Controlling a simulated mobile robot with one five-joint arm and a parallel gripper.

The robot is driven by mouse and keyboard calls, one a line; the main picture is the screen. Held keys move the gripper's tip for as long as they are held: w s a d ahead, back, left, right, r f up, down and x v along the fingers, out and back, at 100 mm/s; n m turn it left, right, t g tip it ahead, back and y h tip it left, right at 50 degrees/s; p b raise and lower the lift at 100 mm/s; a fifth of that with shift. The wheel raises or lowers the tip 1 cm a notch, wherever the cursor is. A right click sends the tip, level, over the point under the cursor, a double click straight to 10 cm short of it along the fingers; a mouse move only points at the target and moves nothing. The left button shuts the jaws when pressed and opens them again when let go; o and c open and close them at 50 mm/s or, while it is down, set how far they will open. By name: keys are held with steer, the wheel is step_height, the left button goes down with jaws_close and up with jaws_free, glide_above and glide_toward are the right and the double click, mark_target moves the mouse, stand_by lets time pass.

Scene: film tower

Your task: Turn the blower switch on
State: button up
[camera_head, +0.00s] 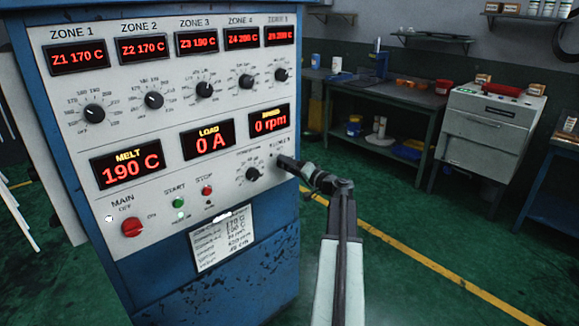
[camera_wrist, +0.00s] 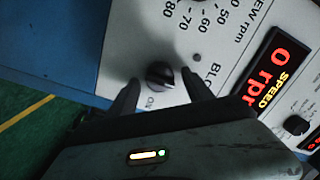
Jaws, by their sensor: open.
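The blower switch (camera_wrist: 160,74) is a small dark rotary knob on the light control panel. The wrist view shows it between the two dark fingers of my gripper (camera_wrist: 161,80), one on each side. The gripper is open, and I cannot tell whether either finger touches the knob. A partly covered label beginning "BL" is beside it, and small lettering by the knob is too blurred to read. In the head view my gripper (camera_head: 287,163) is at the panel's right edge, just below the blower label, and hides the switch.
The blue cabinet's panel (camera_head: 226,185) carries several zone dials and red displays. A speed knob (camera_head: 253,174) is close to my gripper's left. The red main switch (camera_head: 132,227) is lower left. A workbench (camera_head: 400,97) and a grey machine (camera_head: 487,130) stand behind. Green floor on the right is clear.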

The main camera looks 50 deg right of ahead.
jaws_close()
steer(key=shift+m, duration=0.3)
steer(key=m, duration=0.2)
steer(key=m+b, duration=0.1)
steer(key=m, duration=0.5)
steer(key=shift+a+f+t+b, duration=0.1)
steer(key=shift+f+t+b, duration=0.15)
steer(key=shift+t+b, duration=0.05)
steer(key=m, duration=0.5)
steer(key=shift+h, duration=0.3)
steer(key=shift+a+f+m+b, duration=0.1)
steer(key=shift+m+b, duration=0.2)
steer(key=shift+m, duration=2.2)
steer(key=shift+h, duration=0.4)
